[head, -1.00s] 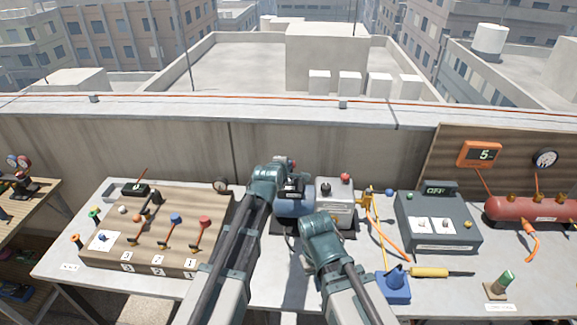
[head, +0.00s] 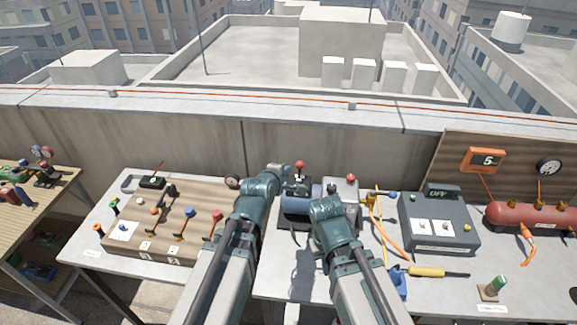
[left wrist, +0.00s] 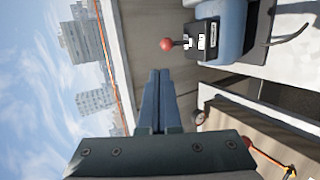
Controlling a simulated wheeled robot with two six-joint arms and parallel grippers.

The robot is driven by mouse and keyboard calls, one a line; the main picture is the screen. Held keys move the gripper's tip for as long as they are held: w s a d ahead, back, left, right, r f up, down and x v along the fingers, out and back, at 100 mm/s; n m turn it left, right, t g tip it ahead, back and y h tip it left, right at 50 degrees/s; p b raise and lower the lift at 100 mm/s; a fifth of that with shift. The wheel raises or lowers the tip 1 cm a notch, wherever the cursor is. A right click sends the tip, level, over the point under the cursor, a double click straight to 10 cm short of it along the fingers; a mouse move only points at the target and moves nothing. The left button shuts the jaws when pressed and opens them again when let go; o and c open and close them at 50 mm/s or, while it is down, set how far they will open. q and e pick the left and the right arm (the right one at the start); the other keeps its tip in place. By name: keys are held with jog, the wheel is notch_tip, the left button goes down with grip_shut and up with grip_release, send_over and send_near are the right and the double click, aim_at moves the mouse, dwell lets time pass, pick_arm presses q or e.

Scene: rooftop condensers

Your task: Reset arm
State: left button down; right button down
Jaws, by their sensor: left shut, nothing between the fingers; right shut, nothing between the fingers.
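My left arm ends at my left gripper (head: 280,170), just left of a blue machine (head: 297,205) at the back of the bench. The left wrist view shows its two blue fingers (left wrist: 158,72) together and empty, pointing past the machine towards the parapet. A red-balled lever (head: 299,165) stands on the machine's dark bracket; the red ball (left wrist: 167,44) is beyond the fingertips and apart from them. My right gripper (head: 326,207) is in front of the machine and nothing shows in it; its fingertips are hidden behind my wrist.
Left of my arms is a wooden board (head: 150,235) with several coloured levers. To the right are a grey box (head: 438,230) reading OFF, a red tank (head: 520,214), a yellow-handled tool (head: 428,272) and a green cylinder (head: 498,283). A parapet runs behind the bench.

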pick_arm(q)
jog(key=shift+f, duration=0.1)
dwell(0.3)
jog(key=s+d+f+m+g+b, duration=0.25)
jog(key=s+f+m+g, duration=0.25)
jog(key=s+f+m, duration=0.4)
jog(key=s+f+m+g+y, duration=0.2)
jog(key=s+m+g, duration=0.1)
jog(key=s+m, duration=0.2)
jog(key=s+a+f+m+g+y, duration=0.1)
jog(key=s+f+m+g+y, duration=0.1)
jog(key=s+m, duration=0.4)
jog(key=s+f+g+b, duration=0.1)
jog(key=s+g, duration=0.1)
jog(key=s, duration=0.2)
jog(key=shift+f, duration=0.25)
